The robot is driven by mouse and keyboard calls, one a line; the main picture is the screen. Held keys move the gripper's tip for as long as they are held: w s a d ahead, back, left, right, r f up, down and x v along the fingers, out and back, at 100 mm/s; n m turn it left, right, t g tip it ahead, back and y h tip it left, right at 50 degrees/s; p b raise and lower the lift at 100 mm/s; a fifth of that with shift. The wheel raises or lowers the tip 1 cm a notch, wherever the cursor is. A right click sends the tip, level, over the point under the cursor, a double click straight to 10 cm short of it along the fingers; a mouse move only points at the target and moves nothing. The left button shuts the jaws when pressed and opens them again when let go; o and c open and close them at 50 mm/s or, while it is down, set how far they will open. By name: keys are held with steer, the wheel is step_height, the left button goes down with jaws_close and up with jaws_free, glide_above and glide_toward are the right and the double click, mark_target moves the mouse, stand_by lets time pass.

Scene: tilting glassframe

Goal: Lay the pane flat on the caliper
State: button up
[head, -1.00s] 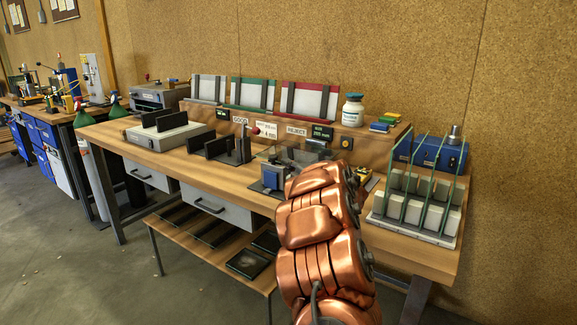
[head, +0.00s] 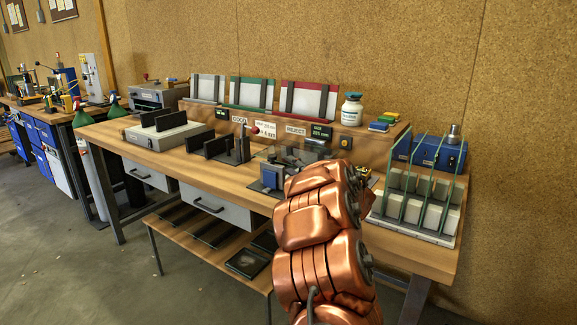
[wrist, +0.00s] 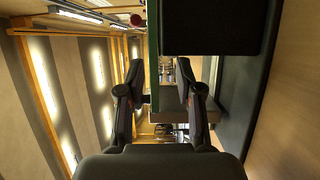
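The pane shows in the wrist view as a thin green edge (wrist: 153,60), seen edge-on between my fingers. The bench is toward the right of that view, so the pane looks about level. A dark block (wrist: 212,25), seemingly part of the caliper, is right against its underside. My gripper (wrist: 160,85) is open around the pane's edge, with clear space on the lower finger's side. In the head view a faint glassy sheet shows beside a small blue-and-grey unit (head: 271,178), probably of the caliper. My arm hides much of this spot.
A rack (head: 415,205) with upright green-edged panes stands at the right. A black slotted holder (head: 225,147) is left of the caliper area. White, green and red bays with dark posts line the back shelf, near a white jar (head: 352,110).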

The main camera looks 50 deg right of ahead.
steer(key=v, duration=0.9)
steer(key=shift+s+f, duration=0.1)
stand_by(0.4)
